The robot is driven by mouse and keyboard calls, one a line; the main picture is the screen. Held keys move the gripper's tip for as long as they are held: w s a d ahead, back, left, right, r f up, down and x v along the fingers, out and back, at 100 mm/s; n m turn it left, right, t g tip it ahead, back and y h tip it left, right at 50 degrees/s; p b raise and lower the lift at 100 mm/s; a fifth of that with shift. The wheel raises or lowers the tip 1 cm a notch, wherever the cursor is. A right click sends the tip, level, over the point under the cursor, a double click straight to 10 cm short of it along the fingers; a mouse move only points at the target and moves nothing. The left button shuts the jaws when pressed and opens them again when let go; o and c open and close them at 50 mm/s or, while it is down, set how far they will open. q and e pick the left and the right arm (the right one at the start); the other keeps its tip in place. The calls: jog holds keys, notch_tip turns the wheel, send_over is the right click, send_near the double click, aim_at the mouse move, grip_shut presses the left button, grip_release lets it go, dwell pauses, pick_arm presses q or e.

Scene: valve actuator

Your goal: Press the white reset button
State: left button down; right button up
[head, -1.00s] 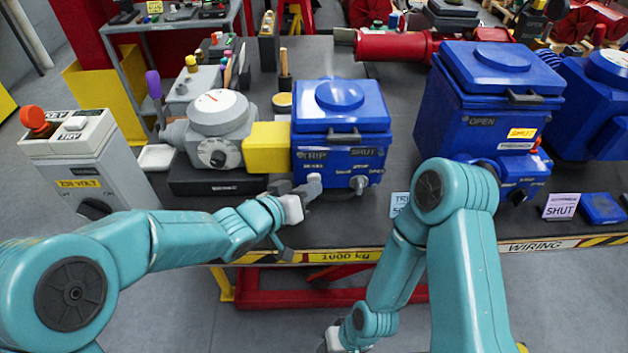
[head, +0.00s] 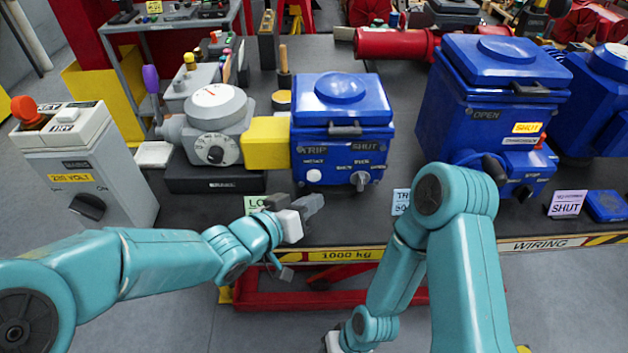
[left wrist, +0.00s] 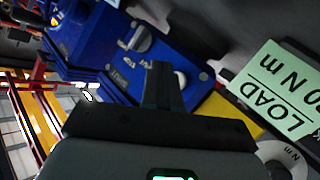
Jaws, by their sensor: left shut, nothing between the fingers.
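The blue actuator box (head: 343,110) on the bench has TRIP and SHUT lettering. A small round white button (head: 313,175) sits low on the left of its front, under a label too small to read. A grey lever knob (head: 359,180) is to its right. My left gripper (head: 313,203) is shut and empty, in front of the box and below the button, apart from it. In the left wrist view the shut fingers (left wrist: 164,72) point at the blue front, and the white button (left wrist: 182,80) shows just beside them.
A grey valve with a dial (head: 213,105) and a yellow coupling (head: 266,146) adjoin the box on the left. A green LOAD card (left wrist: 285,85) stands near my left gripper. A larger blue box (head: 485,95) is at the right. A grey cabinet (head: 85,170) stands left.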

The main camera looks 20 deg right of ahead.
pick_arm(q)
jog(key=shift+s+a+b, duration=0.15)
jog(key=shift+s+b, duration=0.05)
jog(key=shift+s, duration=0.35)
jog(key=shift+s+a+b, duration=0.15)
jog(key=shift+s+b, duration=0.05)
jog(key=shift+s, duration=0.35)
